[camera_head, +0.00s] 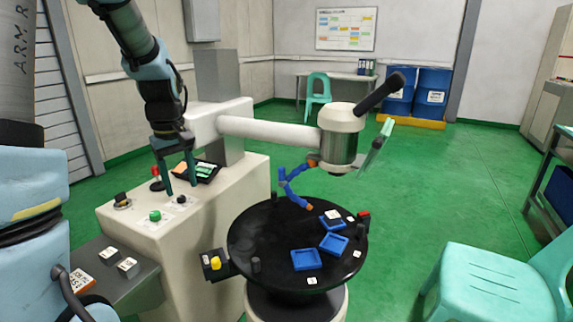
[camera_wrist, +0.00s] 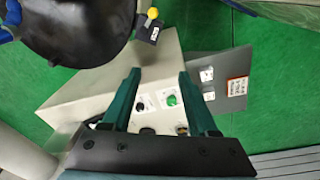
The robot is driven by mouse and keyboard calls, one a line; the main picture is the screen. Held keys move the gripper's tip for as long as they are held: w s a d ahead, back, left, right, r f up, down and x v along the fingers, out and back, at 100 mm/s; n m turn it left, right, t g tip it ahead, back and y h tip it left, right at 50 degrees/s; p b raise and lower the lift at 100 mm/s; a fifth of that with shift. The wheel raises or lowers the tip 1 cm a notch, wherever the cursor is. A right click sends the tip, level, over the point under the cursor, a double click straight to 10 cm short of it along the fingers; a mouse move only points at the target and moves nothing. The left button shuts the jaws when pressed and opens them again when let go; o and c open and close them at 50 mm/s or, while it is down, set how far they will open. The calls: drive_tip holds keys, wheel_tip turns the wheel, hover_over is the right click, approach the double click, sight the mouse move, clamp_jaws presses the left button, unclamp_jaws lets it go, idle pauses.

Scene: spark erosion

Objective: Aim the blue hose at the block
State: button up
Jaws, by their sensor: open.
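The blue hose (camera_head: 288,184) is a jointed, bent hose with orange ends. It hangs beside the machine head (camera_head: 341,140), and its orange tip (camera_head: 309,207) points down toward the right over the round black table (camera_head: 250,238). A small pale item (camera_head: 333,214) lies on the table right of the tip; I cannot tell if it is the block. My gripper (camera_head: 181,192) is open and empty above the cream console (camera_head: 225,205), left of the hose and apart from it. In the wrist view, its fingers (camera_wrist: 159,76) straddle the console's buttons.
Blue trays (camera_head: 305,260) lie on the black table. A yellow knob (camera_head: 215,263) sits at its left edge, also in the wrist view (camera_wrist: 152,13). The console bears a green button (camera_head: 155,215) and a red-topped lever (camera_head: 156,172). A green chair (camera_head: 495,285) stands right; green floor between is clear.

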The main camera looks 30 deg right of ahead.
drive_tip(key=w+d+r+n+p, duration=0.15)
drive_tip(key=w+d, duration=0.25)
drive_tip(key=d, duration=0.5)
drive_tip(key=w+d+r+n, duration=0.2)
drive_tip(key=w+d+n, duration=0.1)
drive_tip(key=d, duration=0.5)
drive_tip(key=n+g+p, duration=0.1)
drive_tip(key=n, duration=0.3)
approach(282, 169)
drive_tip(key=shift+w+d+r, duration=0.1)
drive_tip(key=shift+w+d, duration=0.15)
drive_tip(key=shift+w, duration=0.2)
drive_tip(key=shift+d+f+p, duration=0.1)
drive_tip(key=shift+f+p, duration=0.15)
drive_tip(key=shift+p, duration=0.05)
wheel_tip(282, 169, down, 10)
drive_tip(key=p, duration=0.3)
drive_tip(key=shift+f, duration=0.1)
clamp_jaws()
